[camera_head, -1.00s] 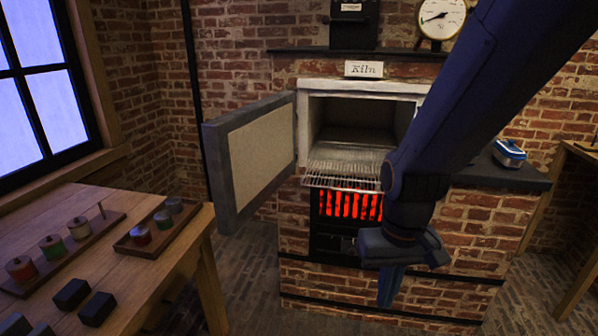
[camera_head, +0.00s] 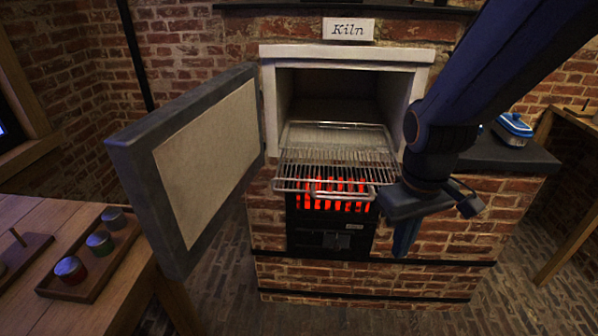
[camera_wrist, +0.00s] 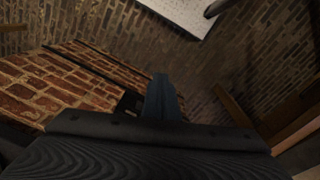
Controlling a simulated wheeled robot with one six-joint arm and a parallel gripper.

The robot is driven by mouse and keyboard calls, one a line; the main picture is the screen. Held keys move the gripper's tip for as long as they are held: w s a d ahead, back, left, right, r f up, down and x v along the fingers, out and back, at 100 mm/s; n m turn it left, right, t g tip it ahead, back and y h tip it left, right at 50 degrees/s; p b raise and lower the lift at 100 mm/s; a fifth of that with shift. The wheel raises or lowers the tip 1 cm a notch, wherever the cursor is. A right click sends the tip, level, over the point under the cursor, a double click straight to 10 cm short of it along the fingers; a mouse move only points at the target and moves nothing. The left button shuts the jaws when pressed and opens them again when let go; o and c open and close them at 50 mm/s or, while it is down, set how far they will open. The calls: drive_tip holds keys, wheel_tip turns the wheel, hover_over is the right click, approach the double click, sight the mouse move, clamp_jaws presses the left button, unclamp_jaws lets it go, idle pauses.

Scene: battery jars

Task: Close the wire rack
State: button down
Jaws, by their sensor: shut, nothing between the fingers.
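The wire rack (camera_head: 330,160) is pulled partly out of the white-framed kiln opening (camera_head: 345,55). Its front edge sticks out above the glowing red grate, and its back part lies inside the chamber. My gripper (camera_head: 402,248) is shut and empty. It points down in front of the brick kiln, right of the rack's front corner and lower than the rack. In the wrist view my shut gripper (camera_wrist: 162,100) points toward the floor, and the rack is not recognisable there.
The kiln door (camera_head: 195,160) stands wide open on the left. A wooden table (camera_head: 130,290) at the left holds a tray (camera_head: 75,290) with several small jars. A dark ledge (camera_head: 490,160) at the right carries a blue and white object (camera_head: 513,128). Brick floor is free in front.

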drive_tip(key=w+a+r+n+t+p, duration=0.3)
drive_tip(key=a+r+n, duration=0.55)
drive_tip(key=n, duration=0.65)
drive_tip(key=n+p, duration=0.3)
drive_tip(key=n, duration=1.4)
approach(287, 183)
drive_tip(key=s+r, duration=0.1)
drive_tip(key=s, duration=0.6)
drive_tip(key=shift+t, duration=0.4)
drive_tip(key=w+f, duration=0.2)
drive_tip(key=f, duration=0.1)
drive_tip(key=w+f, duration=0.4)
drive_tip(key=f, duration=0.1)
drive_tip(key=shift+w+d+f, duration=0.25)
drive_tip(key=shift+w+f, duration=0.05)
drive_tip(key=shift+w+p, duration=0.3)
drive_tip(key=shift+w, duration=0.2)
